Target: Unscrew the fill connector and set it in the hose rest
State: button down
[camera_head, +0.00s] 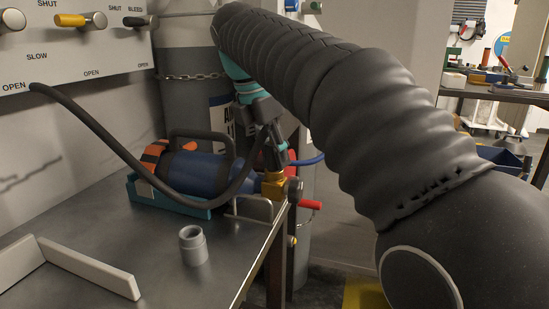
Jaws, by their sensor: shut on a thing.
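A blue cylinder (200,176) with an orange and black end and a dark carry handle lies on its side in a teal cradle (168,203). A brass valve block (273,187) is at its right end. A black hose (95,133) runs from the wall panel, sags past the cylinder and rises to my gripper (277,160). My gripper points down just above the brass block, shut on the fill connector at the hose end. The connector is mostly hidden by the fingers; I cannot tell whether it is still threaded. A grey open cup (193,246), possibly the hose rest, stands upright on the bench.
The metal bench (150,260) has free room around the cup. A low pale angled rail (85,263) lies at front left. The wall panel (90,50) has several valve knobs.

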jog(key=n+t+y, duration=0.1)
jog(key=n, duration=0.5)
jog(key=shift+n, duration=0.3)
jog(key=n+y, duration=0.2)
jog(key=n, duration=0.4)
jog(key=c, duration=0.7)
grip_release()
